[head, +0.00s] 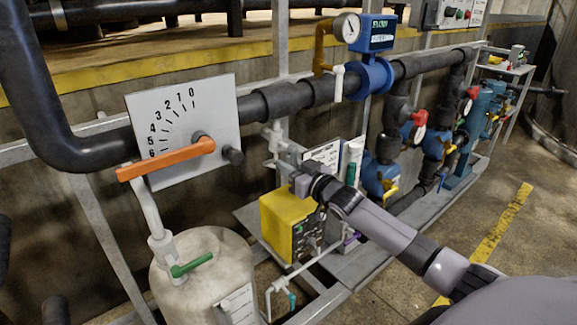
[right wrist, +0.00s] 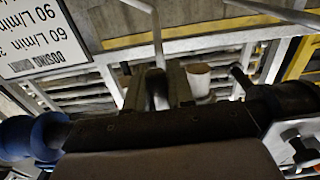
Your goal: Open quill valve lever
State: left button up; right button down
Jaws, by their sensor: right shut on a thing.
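My right gripper (head: 287,168) reaches in from the lower right to the white fittings (head: 272,143) below the dark main pipe. In the right wrist view its two fingers (right wrist: 157,88) are closed around a narrow grey piece, which appears to be the quill valve lever (right wrist: 158,97). The fingers cover most of the lever, so its angle is hard to tell. In the head view the lever is hidden by the gripper. My left gripper is not in view.
An orange lever (head: 165,161) crosses a white numbered plate (head: 190,105) at left. A white tank (head: 205,285) with a green handle (head: 192,265) stands below. A yellow box (head: 288,222) sits under the gripper. A dosing sign (right wrist: 40,40) is close by. Floor at right is clear.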

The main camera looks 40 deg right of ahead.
jog(key=c, duration=1.1)
grip_release()
jog(key=shift+o, duration=0.2)
jog(key=s, duration=0.7)
jog(key=shift+d, duration=0.3)
jog(key=shift+s, duration=0.1)
jog(key=s+a+f+g, duration=0.2)
jog(key=s+a+f, duration=0.3)
jog(key=f, duration=0.3)
jog(key=s+a+f+g, duration=0.2)
jog(key=s+a+f, duration=0.4)
jog(key=f, duration=0.2)
jog(key=s+a+f+g, duration=0.1)
jog(key=s+a+f, duration=0.2)
jog(key=s, duration=0.4)
jog(key=s+a+f+n+g+y+p, duration=0.1)
jog(key=s+a+f+g, duration=0.1)
jog(key=s+a+f, duration=0.2)
jog(key=s+a, duration=0.2)
jog(key=s, duration=0.1)
jog(key=shift+s+f+g, duration=0.3)
jog(key=shift+s, duration=0.1)
